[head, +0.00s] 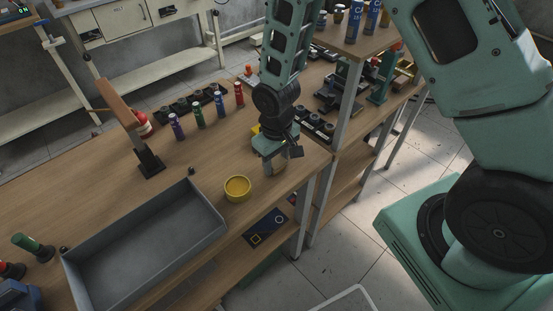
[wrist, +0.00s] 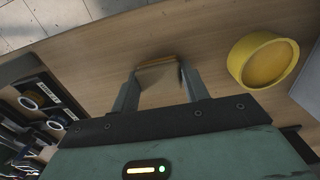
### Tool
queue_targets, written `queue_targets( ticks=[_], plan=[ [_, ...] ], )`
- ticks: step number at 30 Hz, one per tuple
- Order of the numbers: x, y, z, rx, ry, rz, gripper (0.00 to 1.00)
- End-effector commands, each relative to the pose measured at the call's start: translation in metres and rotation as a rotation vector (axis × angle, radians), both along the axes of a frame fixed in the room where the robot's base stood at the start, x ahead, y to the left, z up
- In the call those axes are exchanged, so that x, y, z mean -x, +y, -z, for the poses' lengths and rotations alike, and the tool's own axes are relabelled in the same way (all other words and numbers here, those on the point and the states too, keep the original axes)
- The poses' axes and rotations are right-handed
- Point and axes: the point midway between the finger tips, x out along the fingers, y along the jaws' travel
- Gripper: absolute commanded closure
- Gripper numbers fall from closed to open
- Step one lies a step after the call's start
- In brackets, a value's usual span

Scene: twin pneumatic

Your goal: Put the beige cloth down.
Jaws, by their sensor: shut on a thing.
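My gripper (head: 279,162) is over the right end of the wooden workbench, near its front edge. In the wrist view my gripper (wrist: 158,78) has its two fingers on either side of a thin tan strip, which looks like the beige cloth (wrist: 157,61). The fingers are shut on it. Most of the cloth is hidden in the head view. I cannot tell whether the cloth touches the bench top.
A yellow round dish (head: 238,188) stands just left of my gripper; it also shows in the wrist view (wrist: 264,62). A grey tray (head: 208,208) lies further left. Several coloured cylinders, including a red one (head: 239,94), stand behind. Bare wood (head: 205,160) lies left of the dish.

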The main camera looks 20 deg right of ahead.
Motion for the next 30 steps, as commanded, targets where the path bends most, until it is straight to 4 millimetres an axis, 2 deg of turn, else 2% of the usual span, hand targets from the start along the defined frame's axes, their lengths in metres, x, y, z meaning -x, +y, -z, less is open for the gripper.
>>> queue_targets(
  ticks=[4, 5, 6, 7, 14, 19, 23, 30],
  plan=[
    [0.000, 0.000, 0.005, 0.000, 0.001, 0.000, 0.73],
    [0.000, 0.000, 0.003, 0.000, 0.000, 0.000, 0.47],
    [0.000, 0.000, 0.003, 0.000, 0.000, 0.000, 0.36],
    [0.000, 0.000, 0.003, 0.000, 0.000, 0.000, 0.33],
    [0.000, 0.000, 0.003, 0.000, 0.001, 0.000, 0.33],
    [0.000, 0.000, -0.006, 0.000, -0.001, 0.001, 0.33],
    [-0.001, -0.001, -0.025, -0.001, -0.004, 0.001, 0.33],
    [-0.001, 0.000, -0.075, -0.002, -0.005, 0.001, 0.33]
  ],
)
